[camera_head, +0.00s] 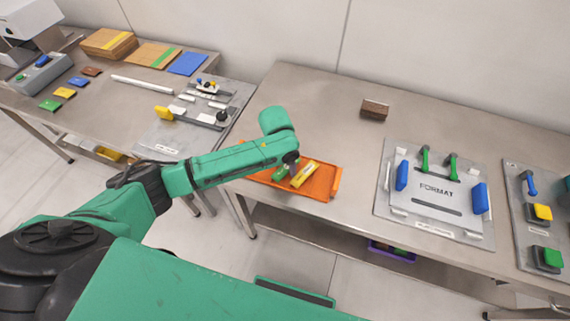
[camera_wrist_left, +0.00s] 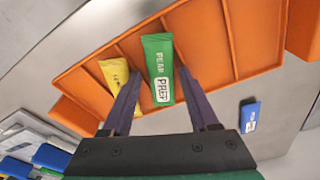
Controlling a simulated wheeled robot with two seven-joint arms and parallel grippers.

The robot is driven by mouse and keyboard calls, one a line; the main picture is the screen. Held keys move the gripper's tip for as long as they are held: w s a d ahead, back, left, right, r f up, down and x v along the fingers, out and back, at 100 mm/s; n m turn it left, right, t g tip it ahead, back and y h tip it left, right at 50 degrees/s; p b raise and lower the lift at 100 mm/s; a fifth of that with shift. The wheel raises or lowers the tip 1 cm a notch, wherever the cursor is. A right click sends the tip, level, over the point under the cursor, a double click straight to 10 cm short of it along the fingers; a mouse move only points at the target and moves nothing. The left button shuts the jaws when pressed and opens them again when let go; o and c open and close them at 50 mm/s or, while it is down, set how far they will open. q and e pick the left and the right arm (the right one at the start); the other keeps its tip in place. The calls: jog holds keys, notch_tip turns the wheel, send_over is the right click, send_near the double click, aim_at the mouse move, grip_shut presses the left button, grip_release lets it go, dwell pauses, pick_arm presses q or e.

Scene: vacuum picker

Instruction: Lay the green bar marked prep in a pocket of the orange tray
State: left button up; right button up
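The green bar marked prep (camera_wrist_left: 159,70) lies in the orange tray (camera_wrist_left: 215,40), between the two fingers of my left gripper (camera_wrist_left: 160,75). Narrow gaps seem to show between the fingers and the bar, so the gripper looks open around it. A yellow bar (camera_wrist_left: 116,76) lies beside it, partly behind the left finger. In the head view, the orange tray (camera_head: 322,189) sits at the near left of the right-hand table; the green bar (camera_head: 281,173) is partly hidden by my wrist, and the yellow bar (camera_head: 305,174) is clear. My right gripper is not in view.
A grey FORMAT plate (camera_head: 437,210) with green and blue handles stands right of the tray. A brown block (camera_head: 374,110) lies behind. A purple crate (camera_head: 391,251) is below the table. Table between tray and plate is clear.

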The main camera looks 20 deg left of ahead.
aim_at(281, 171)
pick_arm(q)
notch_tip(281, 171, up, 12)
jog(key=s, duration=0.1)
jog(key=shift+s+a, duration=0.2)
jog(key=shift+a, duration=0.25)
jog(key=shift+f, duration=0.1)
jog(key=s+d+f+t+h, duration=0.1)
jog(key=s+d+f+h, duration=0.1)
jog(key=s+d+f, duration=0.2)
jog(key=s+a+f+n+t+y, duration=0.1)
jog(key=s+a+f+n+y, duration=0.2)
jog(key=s+a, duration=0.9)
notch_tip(281, 171, down, 26)
jog(key=s+a+f+g, duration=0.1)
jog(key=s+a, duration=0.1)
jog(key=s, duration=0.1)
jog(key=s+a+f+g, duration=0.1)
jog(key=s+a+f, duration=0.1)
jog(key=s+f, duration=1)
jog(key=s+b, duration=0.1)
jog(key=s, duration=0.2)
jog(key=shift+s+a+f+g, duration=0.2)
jog(key=shift+s+a+g, duration=0.1)
jog(key=shift+a, duration=0.05)
